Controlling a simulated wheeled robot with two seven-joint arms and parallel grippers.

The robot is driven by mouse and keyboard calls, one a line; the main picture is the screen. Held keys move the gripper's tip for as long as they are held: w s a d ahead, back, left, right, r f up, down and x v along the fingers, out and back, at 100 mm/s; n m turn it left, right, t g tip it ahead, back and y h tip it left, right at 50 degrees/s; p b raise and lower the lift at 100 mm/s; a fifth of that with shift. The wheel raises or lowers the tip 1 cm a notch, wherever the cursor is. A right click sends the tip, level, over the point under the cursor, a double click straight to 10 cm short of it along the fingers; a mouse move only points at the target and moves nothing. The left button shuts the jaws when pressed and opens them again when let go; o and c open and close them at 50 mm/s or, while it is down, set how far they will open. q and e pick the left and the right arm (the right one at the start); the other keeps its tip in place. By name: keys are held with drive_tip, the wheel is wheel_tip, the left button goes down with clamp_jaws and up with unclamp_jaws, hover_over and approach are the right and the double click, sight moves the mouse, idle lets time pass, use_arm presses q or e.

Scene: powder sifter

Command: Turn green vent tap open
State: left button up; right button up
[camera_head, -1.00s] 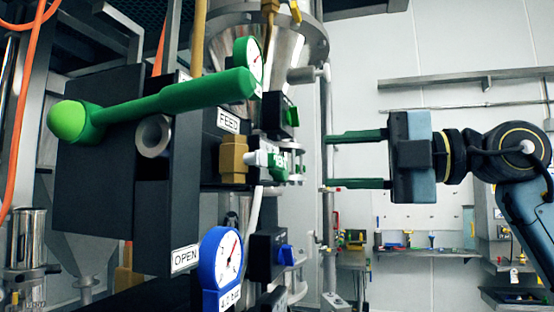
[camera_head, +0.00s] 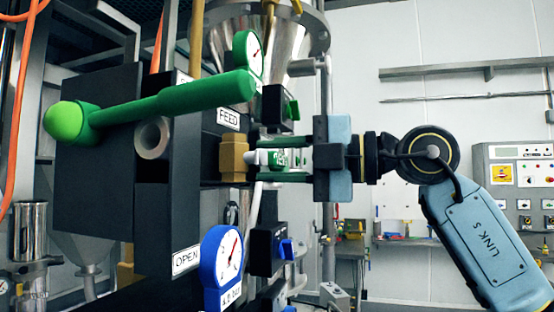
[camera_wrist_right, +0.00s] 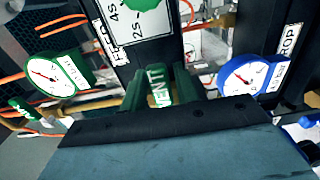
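The green vent tap (camera_head: 277,159) sticks out to the right from a brass fitting (camera_head: 233,158) on the dark panel. Its VENT label (camera_wrist_right: 157,88) shows in the right wrist view, between my two green fingers. My right gripper (camera_head: 268,159) comes in level from the right, one finger above the tap and one below. The fingers look shut on the tap's handle, with little or no gap in the wrist view. The contact faces are partly hidden. My left gripper is not in view.
A big green lever (camera_head: 165,103) crosses in front of the dark panel block. A green gauge (camera_head: 249,55) is above the tap and a blue gauge (camera_head: 221,262) is below it. A blue tap (camera_head: 283,249) sits lower down. Free room lies to the right.

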clamp_jaws()
